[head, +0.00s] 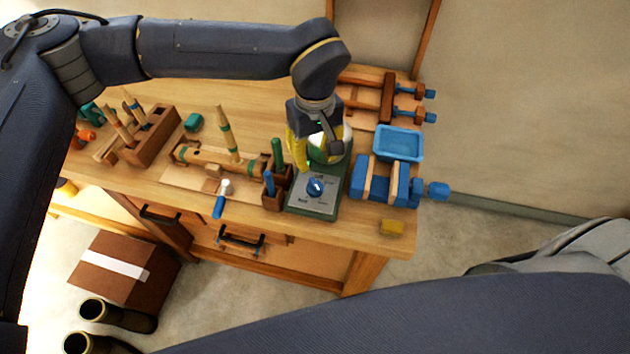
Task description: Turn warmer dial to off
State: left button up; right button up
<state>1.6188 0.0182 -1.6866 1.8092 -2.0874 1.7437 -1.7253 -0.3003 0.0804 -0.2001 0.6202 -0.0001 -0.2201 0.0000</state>
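The warmer (330,205) is a green unit with a grey front panel, near the front edge of the wooden bench. Its blue dial (316,187) sits on that panel, with small markings around it that are too small to read. A white and green rounded pot (326,152) sits on the warmer behind the dial, partly covered by my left gripper. My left gripper (317,150), dark with yellow parts, points down over the pot, above and behind the dial. It appears apart from the dial; its finger opening is unclear. My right gripper is out of view.
Beside the warmer on the left stands a brown holder (274,197) with blue and green handled tools. On the right are a blue clamp (385,185) and a blue tray (399,144).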

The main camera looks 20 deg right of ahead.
aim_at(315, 184)
pick_arm(q)
notch_tip(315, 184, down, 10)
jog(key=shift+f, duration=0.15)
dwell(0.3)
jog(key=shift+o, duration=0.4)
grip_shut()
